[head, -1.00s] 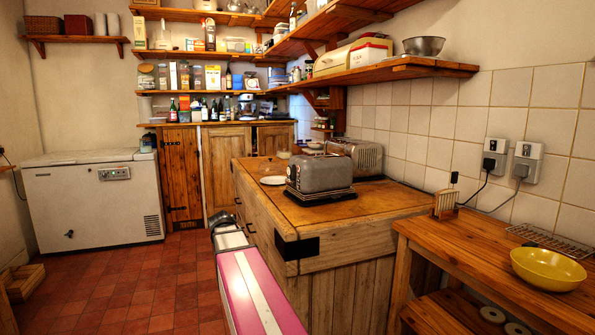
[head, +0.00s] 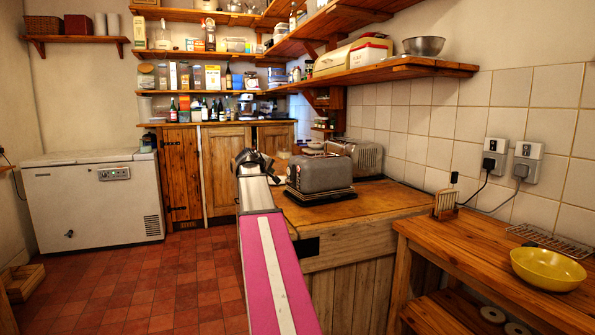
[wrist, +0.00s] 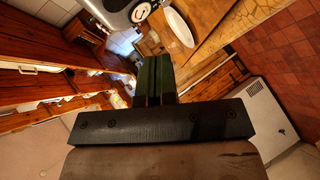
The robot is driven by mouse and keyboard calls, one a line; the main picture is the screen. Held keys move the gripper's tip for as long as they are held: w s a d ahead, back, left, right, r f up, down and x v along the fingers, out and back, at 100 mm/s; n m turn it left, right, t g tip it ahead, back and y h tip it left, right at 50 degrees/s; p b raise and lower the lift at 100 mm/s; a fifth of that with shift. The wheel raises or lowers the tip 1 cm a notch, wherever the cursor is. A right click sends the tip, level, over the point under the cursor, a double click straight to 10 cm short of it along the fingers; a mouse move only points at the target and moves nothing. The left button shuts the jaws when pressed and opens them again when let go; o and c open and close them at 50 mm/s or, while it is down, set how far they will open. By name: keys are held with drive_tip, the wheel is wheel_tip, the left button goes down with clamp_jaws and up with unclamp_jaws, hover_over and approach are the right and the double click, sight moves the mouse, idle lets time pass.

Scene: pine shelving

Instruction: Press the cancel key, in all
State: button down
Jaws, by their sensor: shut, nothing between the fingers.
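A grey toaster (head: 318,172) stands on the wooden counter (head: 350,208). A second metal toaster (head: 362,153) stands behind it. I cannot make out a cancel key on either one in the head view. In the wrist view a grey toaster (wrist: 113,10) shows at the top edge, with a round dial at its side; no key label can be read. My gripper (wrist: 153,76) is shut and empty. In the head view my gripper (head: 252,158) is left of the grey toaster, over the counter's left side and apart from the toaster. My arm partly hides it.
A white plate (wrist: 178,27) lies on the counter close to the toaster. Shelves (head: 410,70) overhang the counter's right side. A yellow bowl (head: 547,268) stands on the right bench. The red tiled floor (head: 150,290) on the left is mostly clear.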

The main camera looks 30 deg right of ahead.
drive_tip(key=s+d, duration=0.1)
drive_tip(key=d, duration=0.7)
drive_tip(key=shift+d, duration=0.3)
drive_tip(key=shift+s+d, duration=0.1)
drive_tip(key=shift+d, duration=0.1)
idle(1.9)
drive_tip(key=shift+d, duration=0.25)
drive_tip(key=shift+s+d, duration=0.1)
drive_tip(key=shift+d, duration=0.25)
idle(0.6)
drive_tip(key=shift+a, duration=0.8)
drive_tip(key=shift+w+a, duration=0.25)
drive_tip(key=shift+a, duration=1)
drive_tip(key=shift+w+a, duration=0.2)
drive_tip(key=shift+a, duration=1)
